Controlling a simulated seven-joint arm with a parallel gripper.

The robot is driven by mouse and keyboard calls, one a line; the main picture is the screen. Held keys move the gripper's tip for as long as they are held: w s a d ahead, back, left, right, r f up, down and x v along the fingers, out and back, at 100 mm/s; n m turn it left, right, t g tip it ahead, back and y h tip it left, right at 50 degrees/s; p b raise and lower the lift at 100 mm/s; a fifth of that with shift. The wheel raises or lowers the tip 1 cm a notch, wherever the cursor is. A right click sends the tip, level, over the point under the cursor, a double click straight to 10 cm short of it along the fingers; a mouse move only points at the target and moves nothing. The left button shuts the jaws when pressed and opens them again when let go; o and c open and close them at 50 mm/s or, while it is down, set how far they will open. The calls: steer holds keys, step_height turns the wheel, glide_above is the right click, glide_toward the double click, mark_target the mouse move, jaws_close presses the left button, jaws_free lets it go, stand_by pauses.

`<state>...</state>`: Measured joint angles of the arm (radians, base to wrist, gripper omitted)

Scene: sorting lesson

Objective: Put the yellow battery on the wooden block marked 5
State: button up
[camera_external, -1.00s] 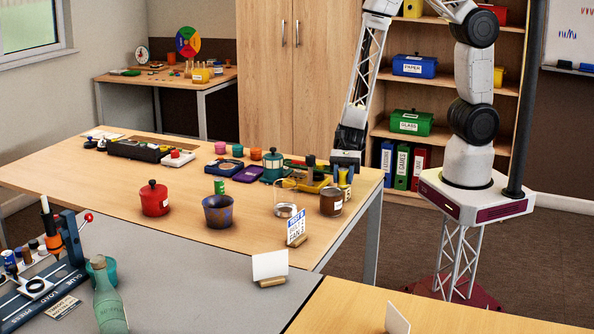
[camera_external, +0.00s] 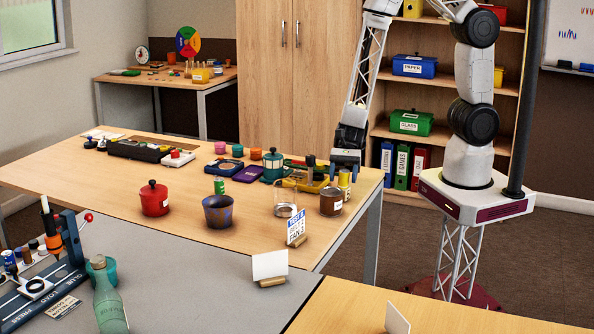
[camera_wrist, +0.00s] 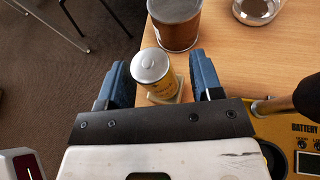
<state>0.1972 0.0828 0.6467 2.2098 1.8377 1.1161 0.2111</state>
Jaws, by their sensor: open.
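The yellow battery (camera_external: 345,179) stands upright near the right end of the wooden table, and it shows in the wrist view (camera_wrist: 153,72) with its pale metal top facing me. A small pale base (camera_wrist: 180,94) shows under the battery; it may be the wooden block, but no number is readable. My gripper (camera_external: 345,172) is above and around the battery. In the wrist view my gripper (camera_wrist: 161,80) has its blue fingers spread on either side of the battery, with a gap on both sides.
A brown tin (camera_external: 331,202) stands close in front of the battery, with a glass jar (camera_external: 286,198) to its left. A yellow battery tester (camera_wrist: 300,128) lies beside my gripper. The table edge is near, with floor beyond.

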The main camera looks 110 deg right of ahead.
steer(key=v, duration=1.1)
steer(key=shift+d, duration=0.15)
steer(key=shift+s+r, duration=0.1)
steer(key=shift+r, duration=0.1)
stand_by(0.6)
steer(key=s+a+r+n+g+h, duration=0.2)
steer(key=s+a+r+n+g, duration=0.15)
steer(key=r+n, duration=0.35)
steer(key=s+a+r+n+g+h, duration=0.1)
steer(key=s+a+r+n+g, duration=0.2)
steer(key=s+r+n+g, duration=0.25)
steer(key=s+d+r+n+t+h, duration=0.1)
steer(key=s+r+n+h, duration=0.3)
steer(key=r, duration=0.4)
steer(key=s+d+r+n+t+h, duration=0.1)
steer(key=s+r+n+t+h, duration=0.2)
steer(key=s+r+n, duration=0.3)
steer(key=shift+d+r+n+h, duration=0.4)
steer(key=shift+r+n+h, duration=0.45)
steer(key=shift+r+h, duration=0.1)
